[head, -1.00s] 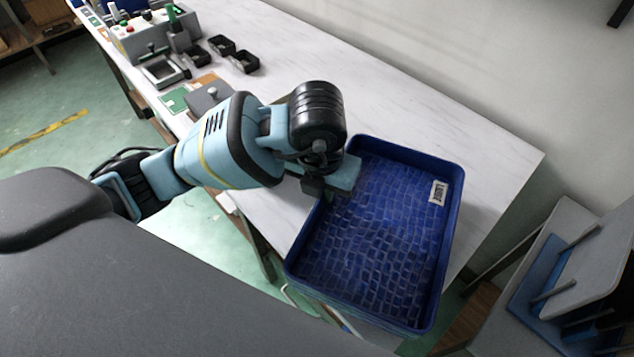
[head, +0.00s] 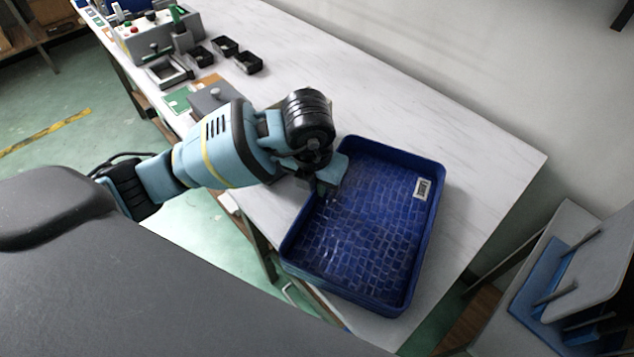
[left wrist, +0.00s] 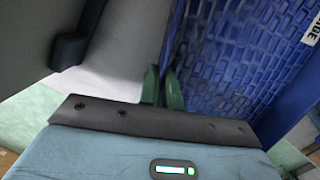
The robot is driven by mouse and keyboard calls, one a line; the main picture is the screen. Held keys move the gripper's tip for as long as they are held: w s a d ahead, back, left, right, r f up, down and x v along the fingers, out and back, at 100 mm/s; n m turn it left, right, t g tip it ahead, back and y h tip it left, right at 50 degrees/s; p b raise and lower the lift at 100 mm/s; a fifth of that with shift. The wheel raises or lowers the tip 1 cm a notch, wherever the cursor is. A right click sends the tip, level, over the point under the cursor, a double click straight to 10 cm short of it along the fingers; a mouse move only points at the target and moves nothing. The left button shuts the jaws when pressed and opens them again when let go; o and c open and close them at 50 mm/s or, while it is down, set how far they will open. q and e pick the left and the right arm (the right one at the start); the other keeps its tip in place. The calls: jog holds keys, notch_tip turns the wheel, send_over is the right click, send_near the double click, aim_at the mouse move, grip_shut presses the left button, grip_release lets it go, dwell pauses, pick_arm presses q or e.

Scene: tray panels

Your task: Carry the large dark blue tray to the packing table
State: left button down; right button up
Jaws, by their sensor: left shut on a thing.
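The large dark blue tray (head: 365,230) lies on the white table in the head view, its near corner reaching past the table's front edge. It is empty, with a woven-pattern floor and a white label at its far right side. My left gripper (head: 322,188) is shut on the tray's left wall. In the left wrist view its green fingertips (left wrist: 165,90) straddle that wall, with the tray floor (left wrist: 235,60) to the right. My right gripper is not in view.
The white table (head: 390,100) runs to the back left and is clear behind the tray. Small black bins (head: 248,63) and a grey device (head: 145,38) stand at its far left. A grey and blue structure (head: 570,270) is at the right.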

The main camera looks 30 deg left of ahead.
pick_arm(q)
jog(key=c, duration=2)
grip_release()
jog(key=shift+f, duration=0.15)
jog(key=shift+c, duration=0.2)
jog(key=o, duration=0.4)
jog(key=shift+o, duration=0.2)
notch_tip(320, 180, up, 12)
jog(key=s+p, duration=0.1)
jog(key=shift+s, duration=0.4)
jog(key=shift+s, duration=0.1)
